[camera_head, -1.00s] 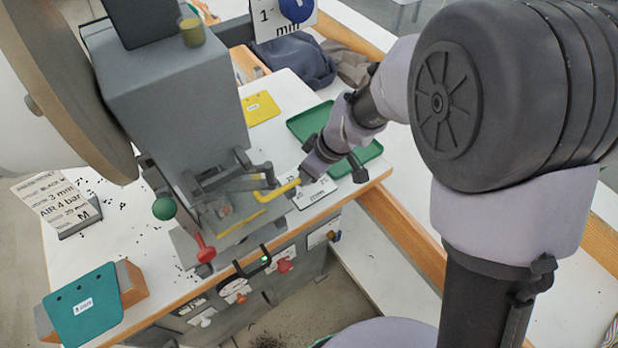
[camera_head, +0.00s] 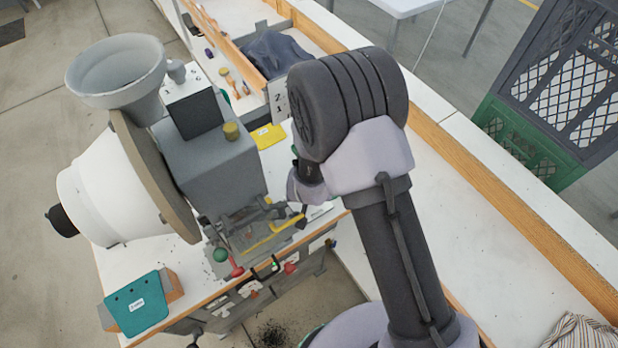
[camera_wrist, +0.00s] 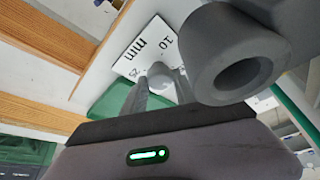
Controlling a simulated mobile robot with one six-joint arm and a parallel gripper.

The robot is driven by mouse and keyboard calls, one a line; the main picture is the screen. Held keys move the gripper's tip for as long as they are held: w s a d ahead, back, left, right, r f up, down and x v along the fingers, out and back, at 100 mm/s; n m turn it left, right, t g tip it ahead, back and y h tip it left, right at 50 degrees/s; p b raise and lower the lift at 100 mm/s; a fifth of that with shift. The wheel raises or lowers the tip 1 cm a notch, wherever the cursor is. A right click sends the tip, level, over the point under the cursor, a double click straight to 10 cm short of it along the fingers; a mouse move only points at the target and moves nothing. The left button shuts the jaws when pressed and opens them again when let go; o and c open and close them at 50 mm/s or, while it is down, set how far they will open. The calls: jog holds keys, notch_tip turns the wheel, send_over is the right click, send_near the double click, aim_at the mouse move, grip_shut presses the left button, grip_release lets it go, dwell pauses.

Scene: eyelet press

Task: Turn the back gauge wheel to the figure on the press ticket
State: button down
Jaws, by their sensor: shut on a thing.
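My gripper (camera_wrist: 158,92) is shut on a small pale grey rounded knob (camera_wrist: 161,74) in the wrist view. I cannot tell how this knob joins the back gauge wheel. Behind it is a white scale plate (camera_wrist: 143,47) with "mm", "10" and "25". A thick dark grey hollow cylinder (camera_wrist: 237,66) sits just right of the gripper. In the head view my gripper is mostly hidden by my arm, at the front right of the grey press (camera_head: 212,165), by the yellow bent handle (camera_head: 285,224). The scale plate (camera_head: 319,211) only partly shows there. The press ticket is out of sight.
A yellow card (camera_head: 268,135) lies behind. A numbered sign (camera_head: 278,104) stands behind my arm.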

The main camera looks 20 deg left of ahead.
jog(key=m+p, duration=0.1)
jog(key=p, duration=0.1)
jog(key=m+h+p, duration=0.1)
jog(key=m+p, duration=0.1)
jog(key=p, duration=0.1)
jog(key=shift+a+r, duration=0.1)
jog(key=shift+r, duration=0.15)
jog(key=shift+f+m+p, duration=0.15)
jog(key=shift+m+p, duration=0.15)
jog(key=shift+p, duration=0.45)
jog(key=shift+f, duration=0.1)
jog(key=c, duration=1)
grip_release()
jog(key=shift+f, duration=0.1)
